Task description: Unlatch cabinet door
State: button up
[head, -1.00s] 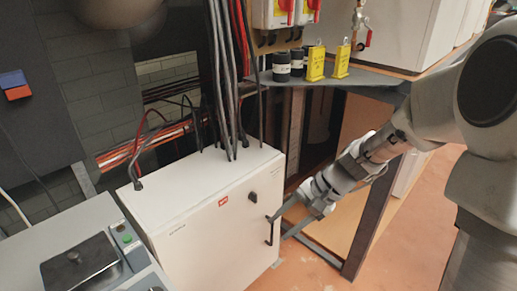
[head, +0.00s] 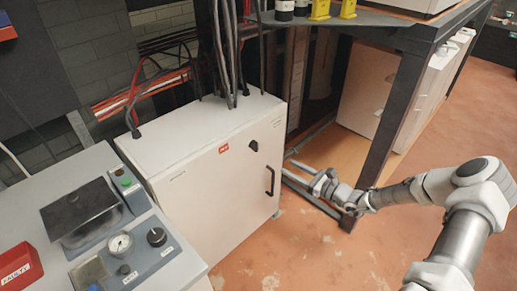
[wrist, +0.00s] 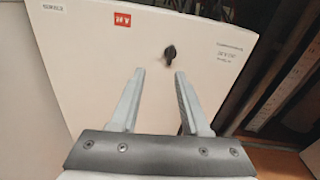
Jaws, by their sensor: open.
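The white cabinet (head: 190,205) stands at the centre of the head view, and its front door (head: 232,190) looks closed. A small black latch knob (head: 253,146) sits on the door's upper right, above a black bar handle (head: 269,180). My gripper (head: 287,168) is just right of the handle in the head view, with its fingers toward the cabinet. In the wrist view, my gripper (wrist: 159,72) is open and empty. The latch knob (wrist: 169,53) shows just beyond the fingertips, between their lines. The handle is mostly hidden behind the right finger there.
A grey control panel (head: 140,250) with a gauge stands at the front left, beside a red box (head: 18,268). Cables drop to the cabinet top. A dark metal frame (head: 395,105) rises behind my arm. Orange floor (head: 320,245) is open in front of the cabinet.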

jog(key=d+f+m+t, duration=0.1)
jog(key=f+m, duration=0.1)
jog(key=b, duration=0.2)
send_near(257, 145)
jog(key=shift+h, duration=0.3)
jog(key=x, duration=0.9)
jog(key=shift+w+a, duration=0.1)
grip_shut()
